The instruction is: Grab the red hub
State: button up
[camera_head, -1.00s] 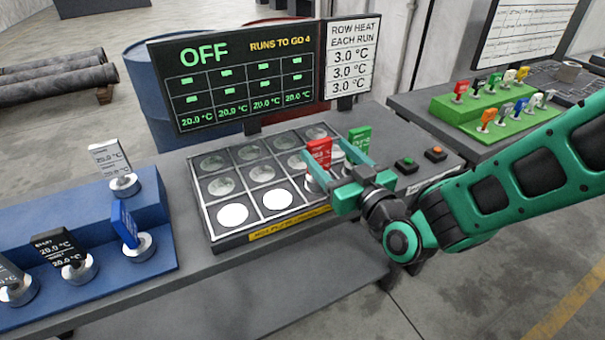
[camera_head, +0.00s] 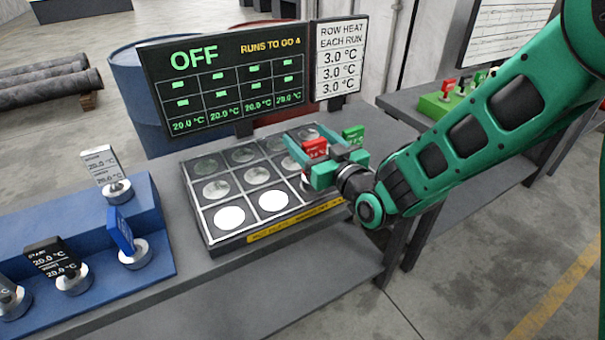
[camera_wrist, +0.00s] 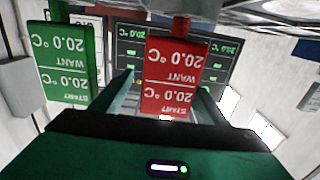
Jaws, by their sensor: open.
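The red hub (camera_head: 315,148) stands on the right side of the gridded plate, its red tag upright. In the wrist view its red tag (camera_wrist: 170,75) appears upside down, between my two fingers. My gripper (camera_head: 312,158) is open, with one finger on each side of the red tag. I cannot tell whether either finger touches it. In the head view the near finger hides the tag's lower part and most of the hub's base.
A green-tagged hub (camera_head: 353,135) stands close behind and right of my gripper, also in the wrist view (camera_wrist: 70,65). The gridded plate (camera_head: 247,240) has several bare round spots. A dark display (camera_head: 225,80) stands behind it. Blue steps (camera_head: 150,205) with tagged hubs are at left.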

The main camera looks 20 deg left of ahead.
jog(key=shift+a, duration=0.25)
grip_shut()
jog(key=shift+r, duration=0.1)
